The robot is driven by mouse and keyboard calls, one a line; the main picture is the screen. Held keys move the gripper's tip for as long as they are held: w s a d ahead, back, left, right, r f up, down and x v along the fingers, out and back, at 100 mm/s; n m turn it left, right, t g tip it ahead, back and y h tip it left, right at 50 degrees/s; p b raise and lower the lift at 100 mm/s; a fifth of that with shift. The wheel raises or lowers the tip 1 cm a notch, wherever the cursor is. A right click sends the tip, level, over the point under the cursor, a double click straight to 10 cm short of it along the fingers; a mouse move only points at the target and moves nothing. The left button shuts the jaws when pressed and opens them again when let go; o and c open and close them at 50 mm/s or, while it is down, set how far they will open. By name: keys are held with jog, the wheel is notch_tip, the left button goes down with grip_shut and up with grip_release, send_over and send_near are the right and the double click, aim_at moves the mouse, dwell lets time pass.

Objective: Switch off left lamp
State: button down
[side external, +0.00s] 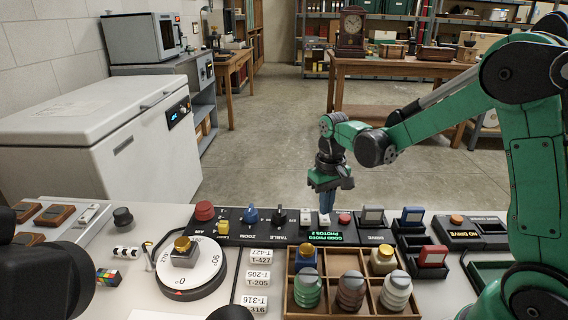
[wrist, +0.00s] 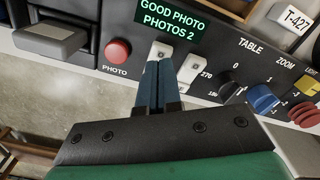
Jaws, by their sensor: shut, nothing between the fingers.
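Two small white rocker switches sit side by side on the black control panel. In the wrist view one (wrist: 158,50) is nearer the red photo button and the other (wrist: 190,66) is nearer the table knob. In the side view they are the left switch (side external: 305,215) and the right switch (side external: 323,218). Their lamp labels are not readable. My gripper (wrist: 161,66) is shut and empty, its blue fingertips at the switches, partly covering them. In the side view my gripper (side external: 327,207) points down over the right switch. I cannot tell whether it touches.
Beside the switches are a red photo button (wrist: 117,51), a table knob (wrist: 231,88) and a blue zoom knob (wrist: 262,97). The green display (wrist: 168,18) reads "GOOD PHOTO PHOTOS 2". A wooden tray (side external: 375,308) with jars and a turntable (side external: 205,262) stand in front.

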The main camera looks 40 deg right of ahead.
aim_at(324, 220)
jog(key=shift+f, duration=1.05)
dwell(0.4)
jog(key=shift+r, duration=3.55)
jog(key=shift+s+a+r, duration=0.15)
jog(key=shift+a+r, duration=0.05)
jog(key=shift+a, duration=0.05)
jog(key=s+a+r+n+t, duration=0.3)
jog(key=s+a+t, duration=0.4)
